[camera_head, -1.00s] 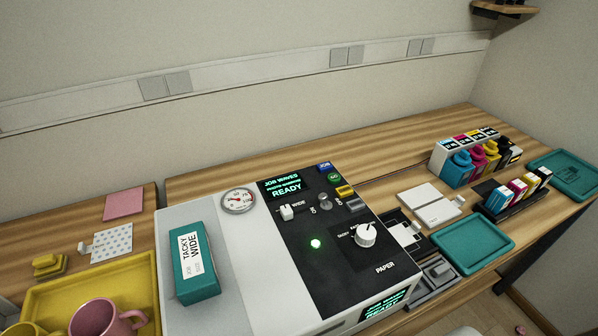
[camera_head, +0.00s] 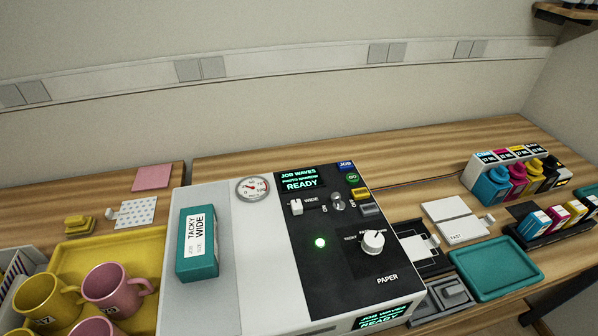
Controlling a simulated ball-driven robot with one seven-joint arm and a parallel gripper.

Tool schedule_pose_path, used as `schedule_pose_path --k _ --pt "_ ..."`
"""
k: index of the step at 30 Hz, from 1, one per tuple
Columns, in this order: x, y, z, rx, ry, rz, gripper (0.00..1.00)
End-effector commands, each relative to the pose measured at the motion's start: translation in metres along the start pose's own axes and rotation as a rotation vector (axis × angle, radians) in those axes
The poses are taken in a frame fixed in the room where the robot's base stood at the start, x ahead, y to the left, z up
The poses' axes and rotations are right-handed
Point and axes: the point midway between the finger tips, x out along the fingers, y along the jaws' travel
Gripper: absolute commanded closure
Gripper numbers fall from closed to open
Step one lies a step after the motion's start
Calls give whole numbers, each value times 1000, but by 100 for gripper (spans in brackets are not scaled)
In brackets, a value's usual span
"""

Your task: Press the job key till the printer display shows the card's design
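The printer (camera_head: 261,240) is a white and black box on the wooden bench. Its top display (camera_head: 299,180) reads JOB WAVES, a smaller line that looks like PHOTO NARROW, and READY in green. The blue job key (camera_head: 346,166) is at the back right of the black panel, with a green GO key (camera_head: 352,178) just in front of it. A teal box (camera_head: 197,245) labelled TACKY WIDE lies on the printer's left side. A polka-dot card (camera_head: 137,212) lies on the bench at left; I cannot tell whether it is the task's card. My gripper is not in view.
A yellow tray (camera_head: 150,245) with yellow and pink mugs stands at left. A paper knob (camera_head: 373,242), a WIDE slider (camera_head: 296,206) and a lit green lamp (camera_head: 320,242) are on the panel. A teal tray (camera_head: 495,270) and ink bottles (camera_head: 517,180) stand at right.

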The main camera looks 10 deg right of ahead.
Motion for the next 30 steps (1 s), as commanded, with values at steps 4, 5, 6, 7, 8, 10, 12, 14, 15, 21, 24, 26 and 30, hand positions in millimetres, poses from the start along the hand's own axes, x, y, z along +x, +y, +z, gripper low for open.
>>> schedule_pose_path --k 4,5,6,7,8,10,12,14,15,21,24,26,30 --pt "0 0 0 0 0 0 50" --pt "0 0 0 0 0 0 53" --pt "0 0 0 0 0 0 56" --pt "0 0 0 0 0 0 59" --pt "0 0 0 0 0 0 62" --pt "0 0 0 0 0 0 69" --pt "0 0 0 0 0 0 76" --pt "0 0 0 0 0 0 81" --pt "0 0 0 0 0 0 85" --pt "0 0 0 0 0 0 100" --pt "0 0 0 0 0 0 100" --pt "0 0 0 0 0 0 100" --pt "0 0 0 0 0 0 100"
